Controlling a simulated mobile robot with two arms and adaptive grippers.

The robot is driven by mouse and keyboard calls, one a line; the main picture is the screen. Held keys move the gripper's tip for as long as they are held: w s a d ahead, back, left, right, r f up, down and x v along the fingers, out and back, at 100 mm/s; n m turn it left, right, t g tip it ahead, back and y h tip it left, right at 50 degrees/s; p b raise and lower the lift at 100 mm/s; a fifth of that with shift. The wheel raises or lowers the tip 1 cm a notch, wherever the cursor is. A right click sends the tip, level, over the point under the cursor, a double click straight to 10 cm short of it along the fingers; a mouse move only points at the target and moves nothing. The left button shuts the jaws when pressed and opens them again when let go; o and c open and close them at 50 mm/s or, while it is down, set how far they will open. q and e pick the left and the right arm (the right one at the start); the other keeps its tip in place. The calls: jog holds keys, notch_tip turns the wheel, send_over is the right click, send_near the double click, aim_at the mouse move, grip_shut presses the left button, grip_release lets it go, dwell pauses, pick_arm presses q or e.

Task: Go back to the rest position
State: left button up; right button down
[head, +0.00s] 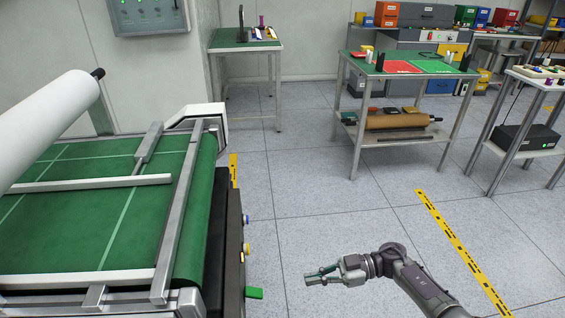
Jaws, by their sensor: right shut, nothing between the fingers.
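My right gripper (318,277) shows in the lower middle of the head view, on an arm that comes in from the bottom right. It points left, is shut and holds nothing. It is over the open floor, to the right of the green-topped conveyor and apart from it. My left gripper is not in view.
A conveyor (85,225) with metal rails fills the left, with a white roll (45,125) above it. A table with red and green mats (390,65) stands at back right, a small green table (240,42) at back left. Grey floor (320,190) between is clear.

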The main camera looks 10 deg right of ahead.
jog(key=s+d+f+m+t+h+p, duration=0.1)
jog(key=d+f+m+t+h+p, duration=0.15)
jog(key=f+m+t+h, duration=0.3)
jog(key=s+d+f+m+t+h+p, duration=0.1)
jog(key=f+m+t+h+p, duration=0.15)
jog(key=f+m+t, duration=0.45)
jog(key=s+d+f+g+h+p, duration=0.2)
jog(key=s+d+f+h, duration=0.25)
jog(key=s+f, duration=0.5)
pick_arm(q)
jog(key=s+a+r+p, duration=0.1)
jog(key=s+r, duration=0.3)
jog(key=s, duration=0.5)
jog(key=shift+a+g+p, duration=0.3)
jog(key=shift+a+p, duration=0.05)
jog(key=shift+p, duration=0.3)
pick_arm(e)
jog(key=s+f+m+g+h, duration=0.1)
jog(key=s+f+g, duration=0.2)
jog(key=s, duration=0.7)
jog(key=s+d+f+m+g+h, duration=0.1)
jog(key=s+f+g, duration=0.2)
jog(key=s, duration=0.8)
jog(key=s+f+m+g+h, duration=0.1)
jog(key=s+f+g, duration=0.2)
jog(key=s, duration=0.7)
jog(key=shift+s+d+f, duration=0.25)
jog(key=shift+d+f, duration=0.05)
jog(key=shift+f, duration=0.15)
